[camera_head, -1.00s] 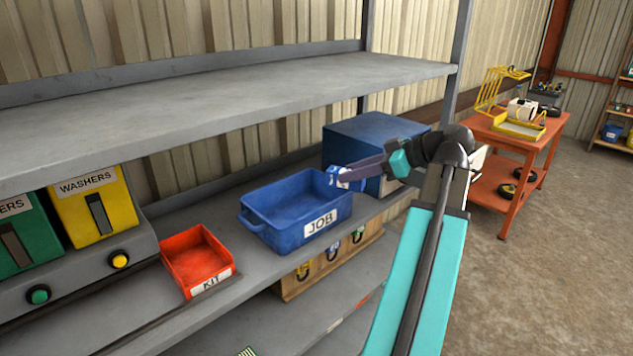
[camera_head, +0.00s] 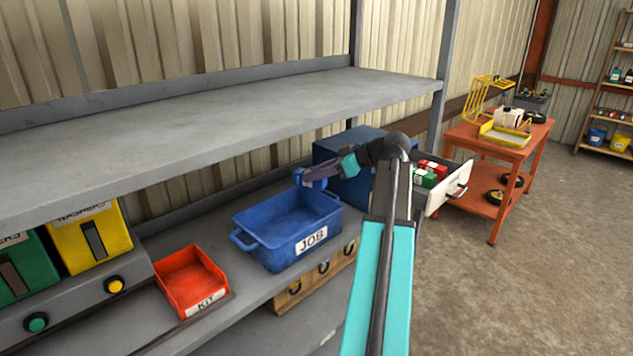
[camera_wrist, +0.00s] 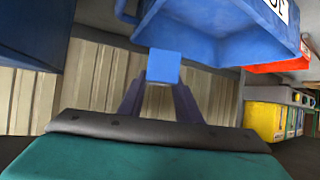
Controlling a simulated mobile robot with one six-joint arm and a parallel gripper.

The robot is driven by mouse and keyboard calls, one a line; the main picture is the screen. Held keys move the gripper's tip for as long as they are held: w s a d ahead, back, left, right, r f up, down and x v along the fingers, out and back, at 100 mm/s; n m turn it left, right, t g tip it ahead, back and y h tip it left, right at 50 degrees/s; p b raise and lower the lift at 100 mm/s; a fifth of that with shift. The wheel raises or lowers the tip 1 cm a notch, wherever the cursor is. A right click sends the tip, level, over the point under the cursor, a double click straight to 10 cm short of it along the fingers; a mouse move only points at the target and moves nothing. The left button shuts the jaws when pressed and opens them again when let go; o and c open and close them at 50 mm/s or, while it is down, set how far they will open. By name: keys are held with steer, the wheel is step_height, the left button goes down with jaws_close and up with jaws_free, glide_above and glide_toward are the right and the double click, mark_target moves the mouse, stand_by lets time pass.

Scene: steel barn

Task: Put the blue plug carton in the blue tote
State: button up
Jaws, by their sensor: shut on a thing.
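The blue tote (camera_head: 282,258), labelled JOB, stands on the middle shelf and looks empty in the head view. My gripper (camera_head: 305,177) is above the tote's back right part. It is shut on the small blue plug carton (camera_head: 297,176). In the wrist view the carton (camera_wrist: 163,66) sits between the two fingertips of my gripper (camera_wrist: 160,85).
A red KIT tray (camera_head: 191,280) stands left of the tote. A blue cabinet (camera_head: 335,152) is behind the gripper, with an open drawer (camera_head: 433,207) holding red and green cartons. An upper shelf (camera_head: 200,118) overhangs. An orange cart (camera_head: 507,150) stands at right.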

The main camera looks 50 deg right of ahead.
mark_target(316, 185)
steer(key=shift+f, duration=0.1)
steer(key=shift+f+p, duration=0.85)
steer(key=shift+f, duration=0.85)
steer(key=shift+f+b, duration=0.45)
steer(key=shift+b, duration=0.15)
steer(key=o, duration=1.1)
steer(key=shift+r, duration=0.15)
